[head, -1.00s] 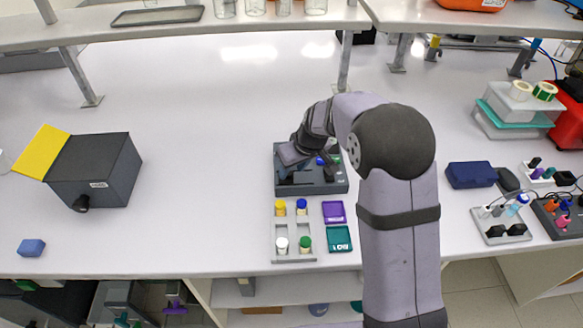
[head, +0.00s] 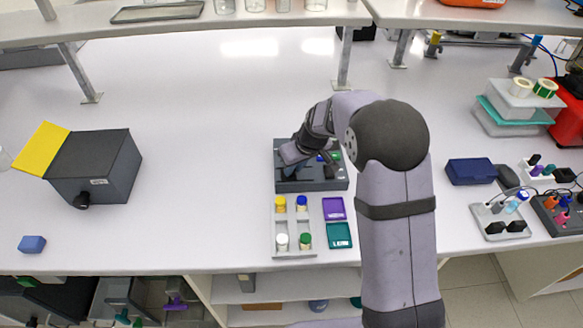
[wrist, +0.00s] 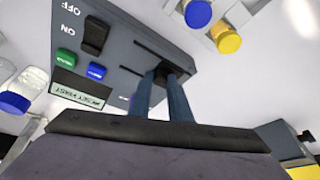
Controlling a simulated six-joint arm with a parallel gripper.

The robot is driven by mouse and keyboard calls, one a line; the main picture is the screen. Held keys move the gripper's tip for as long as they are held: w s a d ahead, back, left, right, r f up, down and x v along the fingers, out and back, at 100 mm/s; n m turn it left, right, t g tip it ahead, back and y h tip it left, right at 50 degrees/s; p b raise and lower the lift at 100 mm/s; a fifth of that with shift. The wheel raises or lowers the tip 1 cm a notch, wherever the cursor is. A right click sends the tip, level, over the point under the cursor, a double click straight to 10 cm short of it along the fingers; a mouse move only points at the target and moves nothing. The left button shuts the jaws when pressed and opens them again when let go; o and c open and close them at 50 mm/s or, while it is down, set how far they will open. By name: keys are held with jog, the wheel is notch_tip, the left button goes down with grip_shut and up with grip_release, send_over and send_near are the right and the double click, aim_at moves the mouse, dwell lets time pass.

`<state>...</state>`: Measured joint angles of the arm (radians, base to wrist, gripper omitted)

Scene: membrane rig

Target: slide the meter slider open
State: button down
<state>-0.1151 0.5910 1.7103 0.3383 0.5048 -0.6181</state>
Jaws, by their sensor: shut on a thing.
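The meter is a dark grey box (head: 296,187) on the bench, left of my arm in the head view. In the wrist view its panel (wrist: 125,55) has a dark slot, and the black slider knob (wrist: 161,72) sits in it. My gripper (wrist: 172,88) is shut on the slider knob, with its two blue-grey fingers around it. In the head view my gripper (head: 324,162) is over the meter, and my wrist partly hides the slot and knob.
The panel also has a black rocker switch (wrist: 95,36), a green button (wrist: 66,57), a blue button (wrist: 97,71) and a label (wrist: 78,90). A grey rack (head: 292,224) with coloured-cap bottles stands in front. A dark box (head: 95,165) stands left, with clear bench between.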

jog(key=d+b, duration=0.2)
jog(key=d, duration=0.2)
jog(key=shift+d+f, duration=0.2)
jog(key=shift+d+r+b, duration=0.2)
jog(key=shift+d+b, duration=0.15)
jog(key=shift+d, duration=0.05)
jog(key=c, duration=1.6)
grip_release()
jog(key=shift+d, duration=0.1)
jog(key=b+v, duration=0.2)
jog(key=v, duration=0.5)
jog(key=shift+r, duration=0.15)
